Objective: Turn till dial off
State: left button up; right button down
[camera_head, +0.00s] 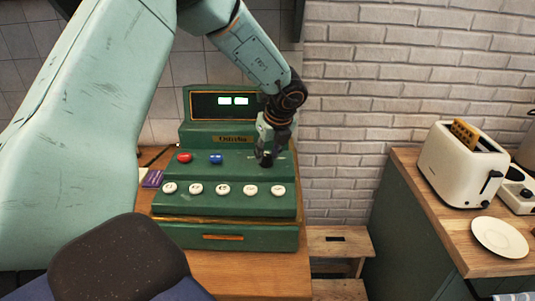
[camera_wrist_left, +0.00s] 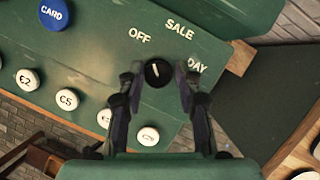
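The green till (camera_head: 225,237) stands on a wooden counter, its display lit. Its black dial (camera_wrist_left: 157,72) has a white mark that stands nearly upright in the left wrist view. The labels OFF (camera_wrist_left: 139,36), SALE (camera_wrist_left: 179,30) and DAY (camera_wrist_left: 198,66) are printed around it. I cannot tell exactly which label the mark points to. My left gripper (camera_wrist_left: 158,76) has one finger on each side of the dial, with a small gap showing. In the head view my left gripper (camera_head: 266,150) reaches down to the till's right side and partly hides the dial. My right gripper is not in view.
The till also has a red button (camera_head: 184,157), a blue CARD button (camera_head: 215,158) and a row of white price buttons (camera_head: 223,190). A toaster (camera_head: 460,165) and a white plate (camera_head: 499,237) are on the right counter. A wooden stool (camera_head: 340,241) stands between the counters.

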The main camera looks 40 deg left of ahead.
pick_arm(q)
jog(key=shift+o, duration=1.3)
jog(key=shift+s+f, duration=0.15)
jog(key=v, duration=1.2)
